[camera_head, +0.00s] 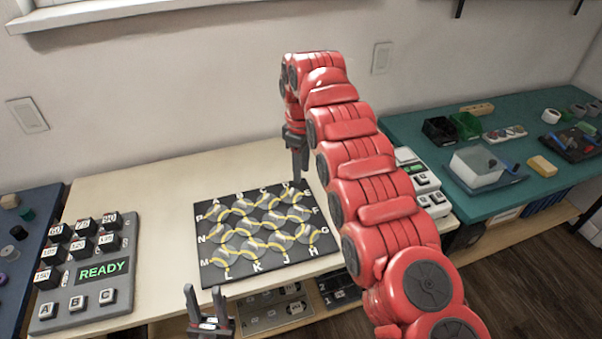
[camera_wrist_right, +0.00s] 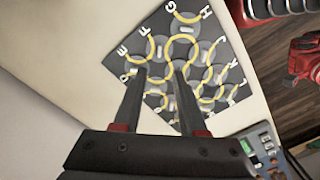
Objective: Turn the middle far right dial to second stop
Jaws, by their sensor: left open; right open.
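The black dial board (camera_head: 207,274) lies on the pale table, with white letters around its edge and rows of round grey dials carrying yellow arcs. My right gripper (camera_head: 298,178) points down over the board's far right corner, by the letter E, and partly hides the dials there. In the right wrist view my right gripper (camera_wrist_right: 159,72) is open, its two fingers apart above dials near the letters E and F. The fingers look empty; I cannot tell whether they touch a dial. My left gripper (camera_head: 208,312) is open and empty, in front of the table's near edge.
A grey keypad (camera_head: 70,308) with a green READY display stands left of the board. White button boxes (camera_head: 425,180) are to the right, partly behind my right arm. A teal table (camera_head: 400,125) holds bins, a white tub (camera_head: 477,168) and small parts. Drawers show below the table.

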